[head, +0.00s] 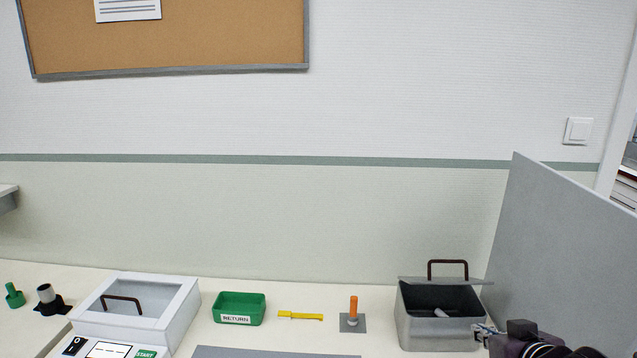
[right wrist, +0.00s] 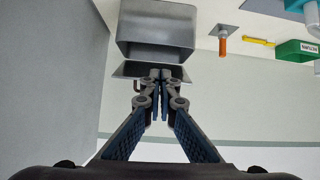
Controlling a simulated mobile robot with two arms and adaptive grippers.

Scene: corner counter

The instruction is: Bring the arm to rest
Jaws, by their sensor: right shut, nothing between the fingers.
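My right gripper (head: 484,331) is at the lower right of the head view, beside the right side of a grey metal box (head: 437,337). In the right wrist view its fingers (right wrist: 160,75) are shut together with nothing between them. The box also shows in the right wrist view (right wrist: 155,38), just beyond the fingertips; I cannot tell whether they touch it. The box's lid (head: 410,281) with a dark red handle (head: 447,262) is open towards the back, and a light grey piece (head: 441,313) lies inside. My left gripper is not in view.
A grey partition (head: 570,250) rises at the right. Left of the box are an orange-handled tool (head: 353,306) upright on a grey plate, a yellow tool (head: 300,315), a green RETURN tray (head: 240,300) and a white lidded machine (head: 140,300). Green and black parts stand far left.

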